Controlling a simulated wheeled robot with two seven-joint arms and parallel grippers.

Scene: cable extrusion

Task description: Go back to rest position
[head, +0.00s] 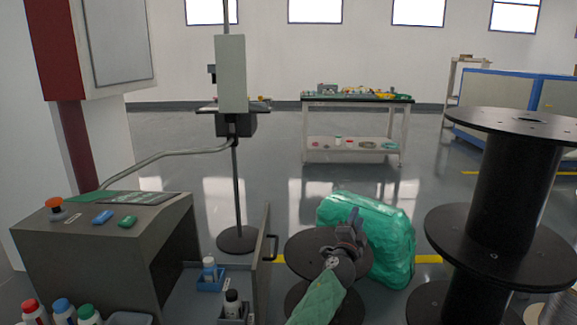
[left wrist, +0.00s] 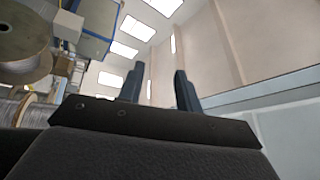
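My left gripper (head: 354,220) is at the lower middle of the head view, at the end of my green-sleeved arm. It shows in front of a black spool and a green wrapped bundle (head: 378,230); I cannot tell whether it touches either. In the left wrist view, the two dark fingers of my left gripper (left wrist: 159,80) stand apart with nothing between them. My right gripper is in neither view.
A grey control cabinet (head: 95,250) with a red button stands at left, its open door (head: 262,260) close to my left arm. Stacked black spools (head: 515,170) stand at right. A slim post (head: 236,190) and a table (head: 355,98) are farther back. Clear floor lies between.

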